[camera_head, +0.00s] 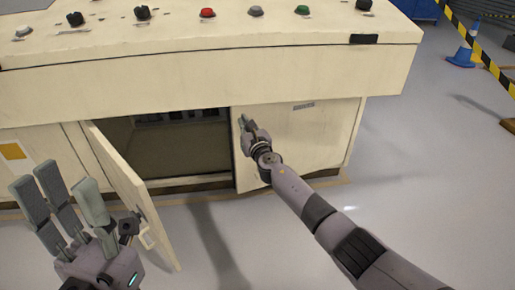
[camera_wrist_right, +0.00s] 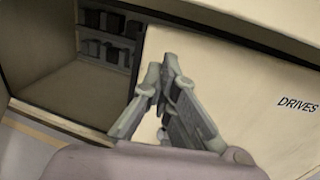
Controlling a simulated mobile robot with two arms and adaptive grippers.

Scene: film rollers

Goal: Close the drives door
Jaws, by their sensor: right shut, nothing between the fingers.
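The drives door (camera_head: 305,140) is the right-hand cream door of the cabinet. Its "DRIVES" label shows in the right wrist view on the door (camera_wrist_right: 250,85). It covers the right part of the cabinet front; I cannot tell whether it sits fully flush. My right gripper (camera_head: 244,122) is at the door's upper left edge, shut and empty, its fingers also in front of that edge in the right wrist view (camera_wrist_right: 162,72). Contact is unclear. My left gripper (camera_head: 65,188) is open and empty at the lower left, in front of the other door.
The left door (camera_head: 125,180) stands swung outward, with a handle (camera_head: 147,238) near its free edge. The cabinet interior (camera_head: 165,150) is open between the doors. The console top with knobs and buttons overhangs above.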

